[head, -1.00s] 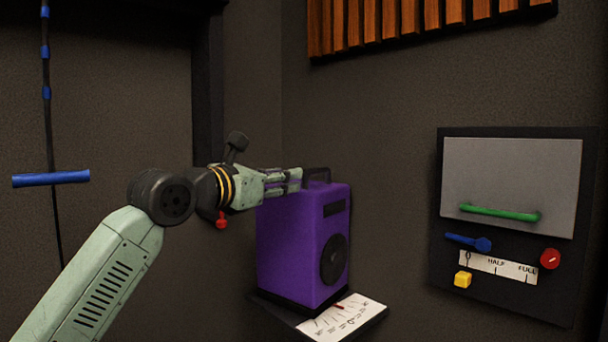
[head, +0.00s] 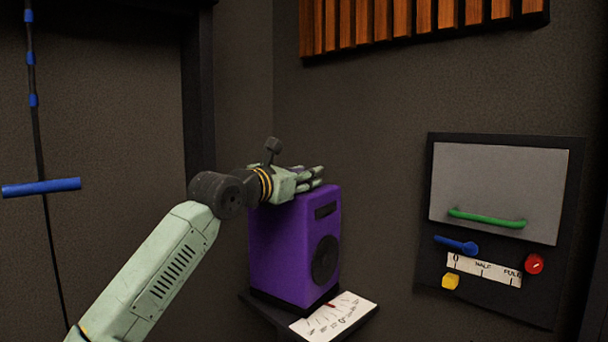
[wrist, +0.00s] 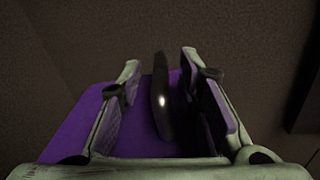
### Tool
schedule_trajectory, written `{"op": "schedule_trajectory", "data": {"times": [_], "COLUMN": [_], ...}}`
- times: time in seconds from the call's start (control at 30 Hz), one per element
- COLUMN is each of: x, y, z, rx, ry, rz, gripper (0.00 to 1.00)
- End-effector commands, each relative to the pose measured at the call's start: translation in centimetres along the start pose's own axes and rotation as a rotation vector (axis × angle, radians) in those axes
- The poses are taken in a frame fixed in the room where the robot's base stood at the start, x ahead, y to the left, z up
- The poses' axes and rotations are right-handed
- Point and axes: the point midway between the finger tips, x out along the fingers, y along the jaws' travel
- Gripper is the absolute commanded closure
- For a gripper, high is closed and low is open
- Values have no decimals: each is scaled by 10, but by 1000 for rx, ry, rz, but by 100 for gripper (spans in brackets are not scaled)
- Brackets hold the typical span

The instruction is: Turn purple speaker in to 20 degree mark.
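The purple speaker (head: 284,250) stands on a dark shelf in the corner, its round black cone facing right and toward me. A white card with degree marks (head: 336,317) lies at its foot, with a red pointer (head: 331,305) over it; the numbers are too small to read surely. My gripper (head: 318,176) is at the speaker's top. In the wrist view, the black top handle (wrist: 162,98) stands between the two open fingers (wrist: 160,85), with a gap on both sides. The purple top (wrist: 75,135) shows below them. In the head view my gripper hides the handle.
A blue bar (head: 41,187) hangs at left.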

Motion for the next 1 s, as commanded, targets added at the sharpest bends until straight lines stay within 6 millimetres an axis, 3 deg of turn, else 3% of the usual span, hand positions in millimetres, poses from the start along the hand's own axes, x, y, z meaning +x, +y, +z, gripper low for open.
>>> {"op": "schedule_trajectory", "data": {"times": [0.47,1.0], "x": [0,0], "y": [0,0], "z": [0,0], "rx": [0,1], "ry": [0,0], "rz": [-1,-1], "gripper": [99,100]}}
